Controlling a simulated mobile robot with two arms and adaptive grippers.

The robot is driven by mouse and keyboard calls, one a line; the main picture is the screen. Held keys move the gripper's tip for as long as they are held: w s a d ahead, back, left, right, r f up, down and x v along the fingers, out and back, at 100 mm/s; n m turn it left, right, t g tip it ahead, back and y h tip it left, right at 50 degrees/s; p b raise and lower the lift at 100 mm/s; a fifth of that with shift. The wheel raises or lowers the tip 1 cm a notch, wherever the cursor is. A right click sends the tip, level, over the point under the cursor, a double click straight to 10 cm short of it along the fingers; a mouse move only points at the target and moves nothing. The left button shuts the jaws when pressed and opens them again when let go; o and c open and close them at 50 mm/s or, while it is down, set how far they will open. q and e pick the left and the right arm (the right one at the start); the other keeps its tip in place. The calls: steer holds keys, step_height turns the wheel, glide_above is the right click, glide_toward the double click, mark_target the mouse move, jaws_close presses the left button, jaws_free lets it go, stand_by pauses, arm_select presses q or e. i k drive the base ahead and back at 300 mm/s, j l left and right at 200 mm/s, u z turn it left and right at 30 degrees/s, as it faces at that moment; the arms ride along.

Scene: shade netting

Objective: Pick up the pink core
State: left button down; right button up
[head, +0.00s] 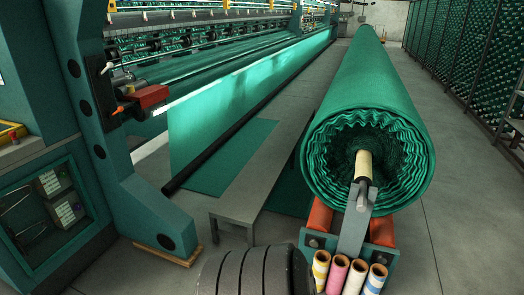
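The pink core (337,274) is a short tube with a pale open end at the bottom of the head view. It is in a row of cores, between a yellow-and-white core (320,270) on its left and a whitish core (356,276) on its right. Neither of my grippers is in view.
A large green netting roll (372,110) rests behind the cores on a stand with orange rollers (320,217). A dark grey ribbed cylinder (253,272) is just left of the cores. A green machine (95,120) fills the left. Concrete floor (460,220) is clear at right.

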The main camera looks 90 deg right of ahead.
mark_target(340, 264)
steer(key=z, duration=3.55)
